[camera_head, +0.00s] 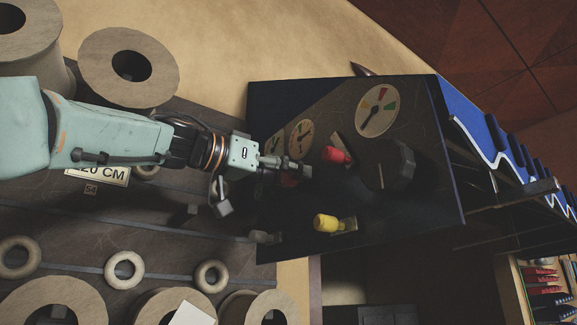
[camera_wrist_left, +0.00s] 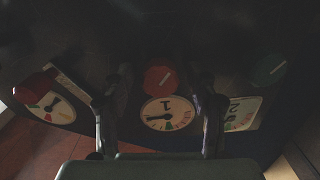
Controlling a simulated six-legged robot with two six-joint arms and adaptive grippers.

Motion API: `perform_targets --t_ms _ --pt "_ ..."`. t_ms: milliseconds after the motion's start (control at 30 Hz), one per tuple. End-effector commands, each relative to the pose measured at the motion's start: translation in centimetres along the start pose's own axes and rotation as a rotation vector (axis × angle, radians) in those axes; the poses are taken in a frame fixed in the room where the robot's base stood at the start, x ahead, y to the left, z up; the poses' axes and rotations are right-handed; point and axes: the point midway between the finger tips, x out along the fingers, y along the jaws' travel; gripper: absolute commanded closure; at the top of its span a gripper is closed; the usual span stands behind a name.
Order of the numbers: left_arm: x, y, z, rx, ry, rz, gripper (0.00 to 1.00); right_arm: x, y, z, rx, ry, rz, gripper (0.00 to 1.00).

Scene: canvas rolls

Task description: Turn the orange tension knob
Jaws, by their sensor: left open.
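The orange tension knob (camera_wrist_left: 160,79) shows in the left wrist view as a round, dim red-orange knob with a pale pointer line, above a white dial marked 1 (camera_wrist_left: 167,113). My left gripper (camera_wrist_left: 163,88) is open, with one finger on each side of the knob; I cannot tell whether either finger touches it. In the head view my left gripper (camera_head: 293,171) is at the dark control panel (camera_head: 280,218), and its fingers hide most of the knob. My right gripper is in neither view.
On the panel, a red handle (camera_head: 337,156), a yellow handle (camera_head: 326,223) and a large black knob (camera_head: 385,168) sit close to the gripper. A green knob (camera_wrist_left: 270,68) is beside the orange one. Canvas rolls (camera_head: 128,68) stand at left.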

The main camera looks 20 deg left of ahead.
Motion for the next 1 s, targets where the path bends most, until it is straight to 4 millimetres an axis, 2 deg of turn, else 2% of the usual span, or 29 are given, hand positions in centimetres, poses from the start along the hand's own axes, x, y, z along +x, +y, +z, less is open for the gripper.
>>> perform_targets --t_ms 367,1000 --pt "0.33 -0.02 0.13 -0.001 0.001 -0.001 0.42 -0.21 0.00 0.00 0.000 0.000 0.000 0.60" --pt "0.30 -0.01 0.10 -0.001 0.001 -0.001 0.96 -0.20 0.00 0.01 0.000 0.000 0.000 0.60"
